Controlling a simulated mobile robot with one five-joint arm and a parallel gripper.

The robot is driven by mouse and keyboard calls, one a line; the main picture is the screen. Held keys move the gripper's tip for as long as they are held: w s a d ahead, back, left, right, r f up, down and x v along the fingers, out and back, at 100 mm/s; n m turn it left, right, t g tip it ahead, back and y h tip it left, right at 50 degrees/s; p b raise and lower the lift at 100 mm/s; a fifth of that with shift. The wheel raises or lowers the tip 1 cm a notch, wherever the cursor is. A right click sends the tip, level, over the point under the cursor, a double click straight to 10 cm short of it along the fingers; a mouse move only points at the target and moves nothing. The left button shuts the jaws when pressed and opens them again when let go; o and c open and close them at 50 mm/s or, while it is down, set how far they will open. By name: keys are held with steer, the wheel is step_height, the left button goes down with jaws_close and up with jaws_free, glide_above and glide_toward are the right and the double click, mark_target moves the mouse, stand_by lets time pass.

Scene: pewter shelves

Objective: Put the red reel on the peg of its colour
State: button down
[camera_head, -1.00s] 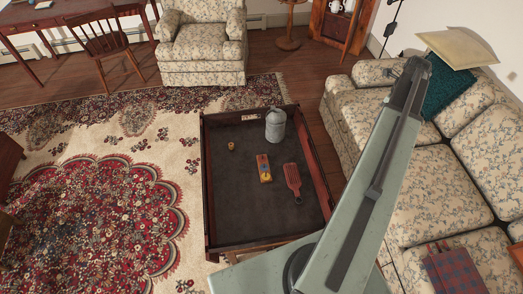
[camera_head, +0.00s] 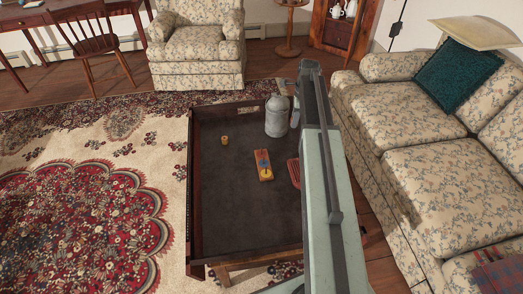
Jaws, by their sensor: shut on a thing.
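A small orange-red board (camera_head: 264,165) lies on the dark tray-top table. It bears a blue part and a yellow round part; I cannot make out a red peg. The red reel is not to be seen in this view. My gripper (camera_head: 290,83) is at the far end of my raised arm, near the grey canister in the picture. It is shut, but what it holds is hidden or too small to tell. A small yellow reel (camera_head: 225,140) stands on the table, left of the board.
The table (camera_head: 235,215) has raised wooden sides and a mostly clear dark top. The grey canister (camera_head: 277,116) stands at its back. A red slatted paddle (camera_head: 293,172) is partly behind my arm. A floral sofa (camera_head: 420,150) is on the right, an armchair (camera_head: 197,45) behind.

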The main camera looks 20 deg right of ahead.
steer(key=w+a+f+n+b, duration=0.1)
steer(key=w+a+f+b, duration=0.1)
steer(key=a+f+b, duration=0.1)
steer(key=w+a+f+n+b, duration=0.1)
steer(key=w+a+f+b, duration=0.1)
steer(key=a+f, duration=0.3)
steer(key=w+a+f+b, duration=0.2)
steer(key=a+f+b, duration=0.2)
steer(key=shift+w+n, duration=0.25)
steer(key=shift+n, duration=0.15)
steer(key=shift+a+r, duration=0.15)
steer(key=shift+a, duration=0.05)
steer(key=shift+b, duration=0.3)
steer(key=shift+f+b, duration=2.2)
steer(key=shift+f, duration=0.1)
steer(key=shift+f+b, duration=1.45)
steer(key=c, duration=1)
jaws_free()
steer(key=shift+r, duration=0.15)
